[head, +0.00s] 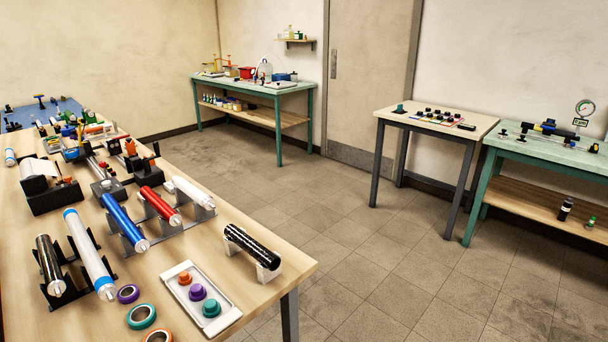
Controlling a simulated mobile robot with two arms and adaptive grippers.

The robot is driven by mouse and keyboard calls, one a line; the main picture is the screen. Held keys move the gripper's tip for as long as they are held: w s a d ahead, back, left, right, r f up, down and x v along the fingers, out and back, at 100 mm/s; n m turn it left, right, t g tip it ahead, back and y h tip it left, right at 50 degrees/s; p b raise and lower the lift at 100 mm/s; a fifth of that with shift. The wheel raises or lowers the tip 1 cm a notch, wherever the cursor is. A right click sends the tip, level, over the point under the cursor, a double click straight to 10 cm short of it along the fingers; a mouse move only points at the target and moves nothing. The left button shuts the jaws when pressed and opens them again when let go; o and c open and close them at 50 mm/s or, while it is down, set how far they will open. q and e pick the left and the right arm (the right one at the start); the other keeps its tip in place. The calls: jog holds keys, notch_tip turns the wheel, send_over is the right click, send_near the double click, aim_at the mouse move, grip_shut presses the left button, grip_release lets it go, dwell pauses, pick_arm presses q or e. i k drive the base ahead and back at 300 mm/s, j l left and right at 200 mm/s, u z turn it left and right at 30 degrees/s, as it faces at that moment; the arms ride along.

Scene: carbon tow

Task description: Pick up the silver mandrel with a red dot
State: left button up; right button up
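I cannot make out a silver mandrel with a red dot. A black one with a silver end (48,263) lies at the front left. A dark glossy one (250,245) lies on white supports at the right edge. No red dot shows clearly on any of them. Neither of my grippers is in view.
A white tray (222,323) holds orange, purple and green knobs. Loose rings (141,316) lie beside it. A green bench (275,88) stands at the back, a small table (440,122) and another green bench (530,153) at the right. The tiled floor (360,250) between is clear.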

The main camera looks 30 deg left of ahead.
aim_at(198, 196)
jog(key=i+l, duration=0.15)
jog(key=i, duration=0.35)
jog(key=i+l+u, duration=0.1)
jog(key=i, duration=0.45)
jog(key=i+l, duration=0.25)
jog(key=i, duration=0.25)
